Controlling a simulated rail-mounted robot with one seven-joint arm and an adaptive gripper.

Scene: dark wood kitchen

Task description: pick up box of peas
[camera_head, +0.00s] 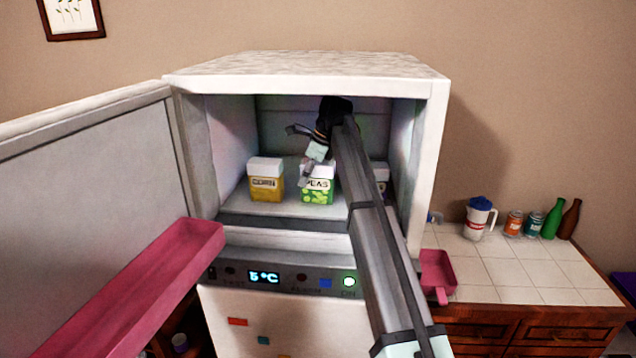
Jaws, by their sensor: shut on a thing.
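The box of peas (316,192) is green and white with a "PEAS" label. It stands upright on the shelf (280,208) inside the open fridge, in the middle of a row. My gripper (308,172) reaches in from the right and its fingers are at the top of the peas box, shut on it. The fingers cover part of the box's top and label. Whether the box is lifted off the shelf I cannot tell.
A yellow box (266,182) stands just left of the peas. Another box (381,178) on the right is mostly hidden by my arm. The open fridge door (90,190) with a pink bin (150,285) is at left. The fridge's side wall (428,160) is close right of my arm.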

